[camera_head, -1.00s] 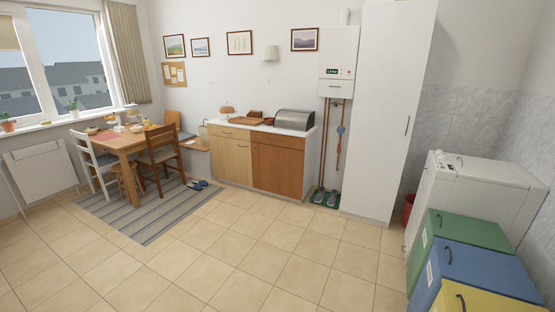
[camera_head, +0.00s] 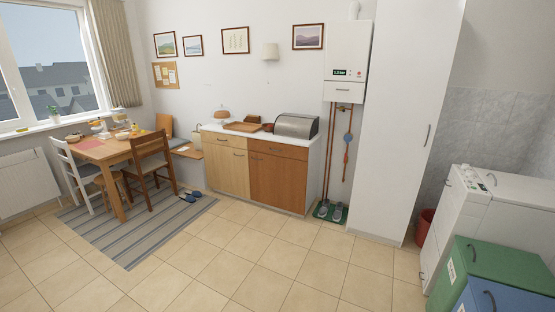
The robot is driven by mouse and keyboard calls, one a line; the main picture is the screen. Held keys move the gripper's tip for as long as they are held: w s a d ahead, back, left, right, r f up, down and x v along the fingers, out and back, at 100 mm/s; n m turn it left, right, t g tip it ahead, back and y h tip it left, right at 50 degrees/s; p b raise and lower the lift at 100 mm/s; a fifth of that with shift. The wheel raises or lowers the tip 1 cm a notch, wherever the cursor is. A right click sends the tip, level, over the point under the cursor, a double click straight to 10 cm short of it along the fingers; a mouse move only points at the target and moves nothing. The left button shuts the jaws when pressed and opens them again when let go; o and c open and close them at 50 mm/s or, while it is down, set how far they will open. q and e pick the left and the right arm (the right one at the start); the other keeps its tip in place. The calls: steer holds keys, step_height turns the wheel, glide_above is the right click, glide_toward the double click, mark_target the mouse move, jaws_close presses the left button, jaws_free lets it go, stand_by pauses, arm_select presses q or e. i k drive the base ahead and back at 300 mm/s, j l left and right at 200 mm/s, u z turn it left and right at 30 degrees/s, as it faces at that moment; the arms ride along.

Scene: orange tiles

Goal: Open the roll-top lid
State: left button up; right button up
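A grey metallic bread box with a curved roll-top lid (camera_head: 296,125) stands at the right end of the white counter (camera_head: 262,136), near the wall. Its lid looks shut, with dark end panels. The counter tops a low cabinet with light and darker wooden fronts (camera_head: 278,182). The bread box is across the room from me. Neither of my grippers shows in the head view.
Open tiled floor (camera_head: 235,260) lies between me and the cabinet. A table (camera_head: 112,154) with chairs on a striped rug (camera_head: 140,232) is at left. A tall white cupboard (camera_head: 400,130), red bin (camera_head: 424,226) and green box (camera_head: 497,262) are at right.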

mark_target(293, 126)
steer(key=i, duration=1.75)
steer(key=i+z, duration=0.15)
steer(key=i, duration=0.3)
steer(key=i+j+z, duration=0.1)
steer(key=i, duration=0.35)
steer(key=i+j+z, duration=0.15)
steer(key=i+z, duration=0.2)
steer(key=i+j+z, duration=0.75)
steer(key=i, duration=0.1)
